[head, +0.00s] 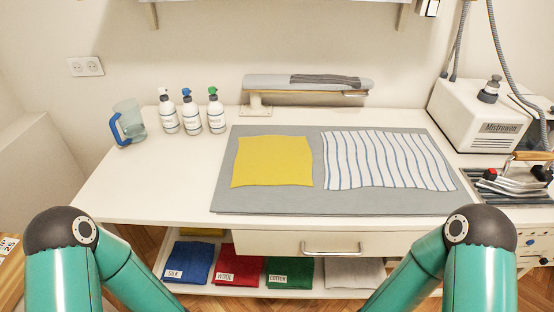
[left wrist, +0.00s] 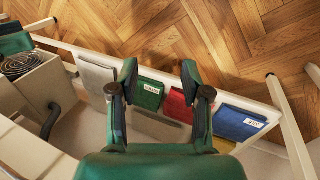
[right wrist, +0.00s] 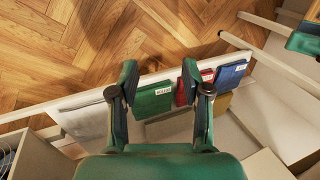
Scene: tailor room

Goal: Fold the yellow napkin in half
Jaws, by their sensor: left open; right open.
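The yellow napkin (head: 272,161) lies flat and spread out on the left part of the grey mat (head: 330,203) in the head view. Its edges are slightly wavy. My left gripper (left wrist: 159,68) shows in the left wrist view with its two fingers apart and nothing between them. My right gripper (right wrist: 158,70) shows in the right wrist view, also open and empty. Both grippers are away from the napkin, over the front of the table, with the lower shelf and floor behind them. In the head view only my arms show, at the bottom left and bottom right.
A striped cloth (head: 385,160) lies right of the napkin. Several things stand around: spray bottles (head: 190,115), a blue-handled jug (head: 129,122), a sleeve board (head: 300,83), a steam station (head: 485,115) and an iron (head: 515,183). Folded fabrics (head: 238,264) lie on the lower shelf.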

